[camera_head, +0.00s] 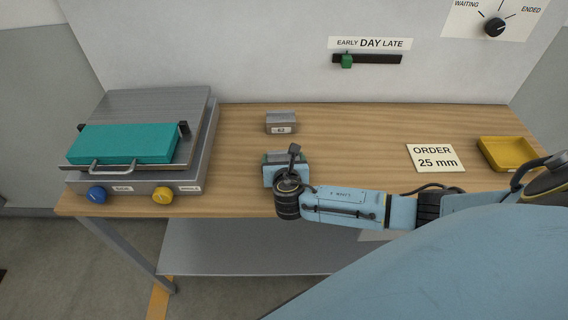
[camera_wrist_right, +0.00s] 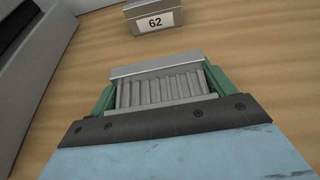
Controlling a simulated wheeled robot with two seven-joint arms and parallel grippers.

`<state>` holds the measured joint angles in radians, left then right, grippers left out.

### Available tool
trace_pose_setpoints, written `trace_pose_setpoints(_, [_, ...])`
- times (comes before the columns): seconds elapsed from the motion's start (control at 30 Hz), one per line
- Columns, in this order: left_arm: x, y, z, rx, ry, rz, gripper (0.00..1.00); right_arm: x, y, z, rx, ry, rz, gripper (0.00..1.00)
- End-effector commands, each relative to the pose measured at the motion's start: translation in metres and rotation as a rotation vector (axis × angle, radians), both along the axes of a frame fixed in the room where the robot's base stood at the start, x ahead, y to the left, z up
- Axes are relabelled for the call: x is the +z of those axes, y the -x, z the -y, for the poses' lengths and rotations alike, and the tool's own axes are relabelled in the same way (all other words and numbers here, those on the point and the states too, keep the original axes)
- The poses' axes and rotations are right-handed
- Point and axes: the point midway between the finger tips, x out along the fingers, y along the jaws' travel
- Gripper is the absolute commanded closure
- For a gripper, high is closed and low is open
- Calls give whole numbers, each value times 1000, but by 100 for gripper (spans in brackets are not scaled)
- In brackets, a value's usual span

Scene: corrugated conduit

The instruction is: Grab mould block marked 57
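A grey mould block (camera_wrist_right: 160,88) with a ridged face sits between the green fingers of my right gripper (camera_wrist_right: 162,92) in the right wrist view. The fingers lie along its two sides with no gap that I can see. No number shows on this block from here. In the head view my right gripper (camera_head: 286,158) is low over the table, and hides most of the block. A second grey mould block (camera_head: 281,122), labelled 62, stands behind it; it also shows in the wrist view (camera_wrist_right: 152,16). My left gripper is out of view.
A grey press-like machine (camera_head: 150,105) with a teal slab (camera_head: 125,144) and blue and yellow knobs stands on the left of the wooden table (camera_head: 370,130). An order card reading 25 mm (camera_head: 436,157) and a yellow tray (camera_head: 507,153) are on the right.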

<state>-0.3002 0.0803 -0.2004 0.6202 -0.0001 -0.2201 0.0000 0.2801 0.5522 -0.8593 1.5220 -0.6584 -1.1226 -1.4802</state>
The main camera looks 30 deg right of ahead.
Motion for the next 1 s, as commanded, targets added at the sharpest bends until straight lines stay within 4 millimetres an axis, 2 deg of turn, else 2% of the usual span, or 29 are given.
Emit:
trace_pose_setpoints(0.03, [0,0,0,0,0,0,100,0,0,0,0,1,0,34])
trace_pose_setpoints(0.2, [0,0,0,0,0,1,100,0,0,0,0,1,0,56])
trace_pose_setpoints(0.27, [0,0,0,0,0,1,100,2,-1,0,1,2,4,62])
trace_pose_setpoints(0.47, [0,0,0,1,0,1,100,2,-1,0,0,2,4,62])
trace_pose_setpoints(0.57, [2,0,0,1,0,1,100,9,-1,1,0,2,5,62])
trace_pose_setpoints(1.0, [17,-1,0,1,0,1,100,86,-1,0,0,0,7,62])
